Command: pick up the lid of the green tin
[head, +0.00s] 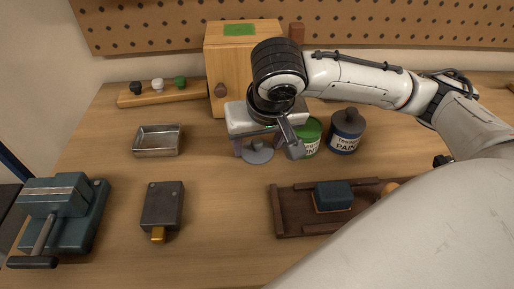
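The green tin (312,137) stands on the bench, partly hidden behind my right gripper; part of its label shows. A grey round lid with a small knob (258,154) is left of the tin, below my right gripper; I cannot tell whether it touches the bench. My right gripper (265,149) points down with its fingers wide apart, one on each side of the lid's knob as seen here. I see no clear grip on it. My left gripper is not in view.
A blue paint tin (346,137) with a dark knobbed lid stands right of the green tin. A wooden box (228,65) is behind. A brown tray (292,212) holds a dark block (333,195). A metal dish (157,141) and a vise (62,205) are left.

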